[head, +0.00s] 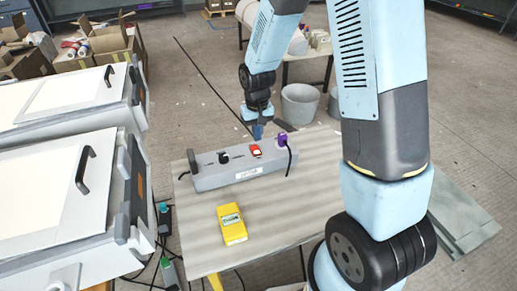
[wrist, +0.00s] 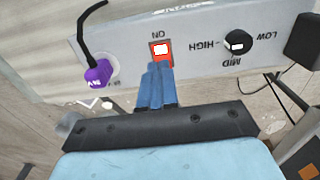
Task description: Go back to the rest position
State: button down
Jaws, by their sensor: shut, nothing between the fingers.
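My gripper (head: 257,131) is above the back edge of a grey control box on a table in the head view. In the wrist view my gripper (wrist: 158,72) has its blue fingers together, with nothing between them. The fingertips appear just below the red switch (wrist: 160,50), marked ON; I cannot tell if they touch it. The switch also shows in the head view (head: 255,151). The grey control box (head: 240,174) carries a black knob (wrist: 238,43) with LOW, MID and HIGH marks, and a purple plug (wrist: 97,73) with a black cable.
A yellow device (head: 231,225) lies on the table (head: 190,245) in front of the box. Large white and grey mould units (head: 60,205) stand at the left. A grey bucket (head: 299,104) is on the floor behind. Cardboard boxes (head: 105,45) sit at the back left.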

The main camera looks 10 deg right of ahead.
jog(key=shift+r, duration=0.4)
jog(key=s+d+r+m+t, duration=0.1)
jog(key=s+d+r, duration=0.3)
jog(key=r, duration=0.5)
jog(key=s+d+r+t, duration=0.2)
jog(key=s+d+r, duration=0.15)
jog(key=r, duration=0.65)
jog(key=s+d+r+t, duration=0.1)
jog(key=s+d+r, duration=0.2)
jog(key=s+r, duration=0.2)
jog(key=s+d+r+m+t, duration=0.1)
jog(key=s+d+r, duration=0.2)
jog(key=s, duration=0.7)
notch_tip(320, 180, up, 2)
jog(key=shift+s+r+t, duration=0.2)
jog(key=shift+s+t, duration=0.05)
jog(key=shift+t, duration=0.05)
